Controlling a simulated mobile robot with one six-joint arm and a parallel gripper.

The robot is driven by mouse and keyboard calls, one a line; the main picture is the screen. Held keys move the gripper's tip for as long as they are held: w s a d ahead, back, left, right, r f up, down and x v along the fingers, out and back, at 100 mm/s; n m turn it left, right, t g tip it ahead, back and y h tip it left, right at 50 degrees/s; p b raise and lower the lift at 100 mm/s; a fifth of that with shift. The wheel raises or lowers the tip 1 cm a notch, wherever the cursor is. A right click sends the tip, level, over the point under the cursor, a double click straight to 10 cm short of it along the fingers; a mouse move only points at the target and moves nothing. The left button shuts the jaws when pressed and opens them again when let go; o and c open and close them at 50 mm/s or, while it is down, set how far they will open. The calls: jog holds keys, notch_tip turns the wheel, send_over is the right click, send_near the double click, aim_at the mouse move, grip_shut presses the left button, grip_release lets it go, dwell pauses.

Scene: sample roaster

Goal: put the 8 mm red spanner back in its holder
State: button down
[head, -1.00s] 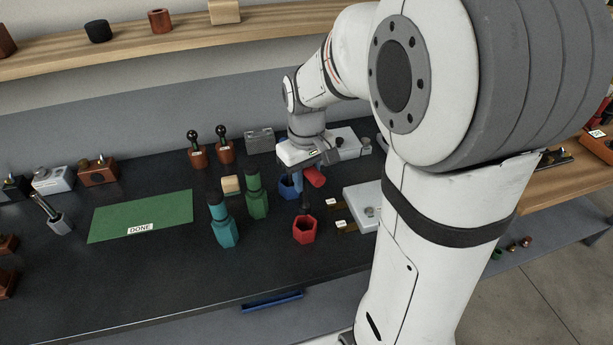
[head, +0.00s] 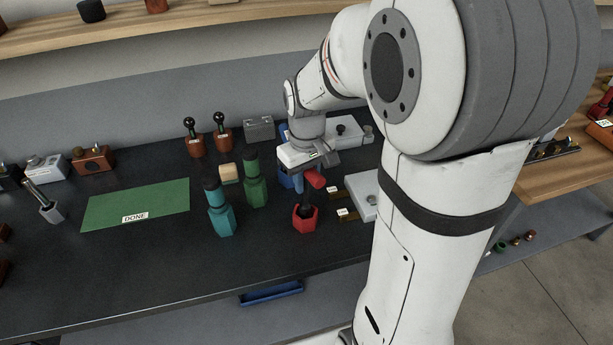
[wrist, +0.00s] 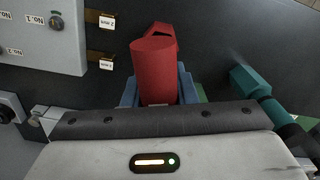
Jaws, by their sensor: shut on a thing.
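My gripper (head: 303,178) is shut on the red spanner (head: 315,180), whose thick red handle sticks out between the blue fingers. The red handle (wrist: 153,75) fills the middle of the wrist view. The spanner's dark lower end hangs down to the mouth of the red six-sided holder (head: 305,221) on the bench and overlaps its opening. I cannot tell how deep inside it is. In the wrist view the holder (wrist: 163,29) shows only partly, behind the handle.
Teal (head: 222,222) and green (head: 256,190) holders, both filled, stand left of the red one. A blue holder (head: 284,176) is behind my gripper. A pale plate (head: 362,192) with small labels is at right. The green DONE mat (head: 140,203) lies bare.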

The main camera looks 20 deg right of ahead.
aim_at(307, 194)
jog(key=shift+f+b, duration=0.55)
jog(key=shift+f, duration=0.35)
jog(key=shift+f, duration=0.1)
jog(key=shift+f+b, duration=1.1)
jog(key=shift+f, duration=0.25)
jog(key=c, duration=1.1)
grip_release()
notch_tip(307, 194, up, 8)
jog(key=shift+f, duration=0.1)
jog(key=shift+s, duration=0.1)
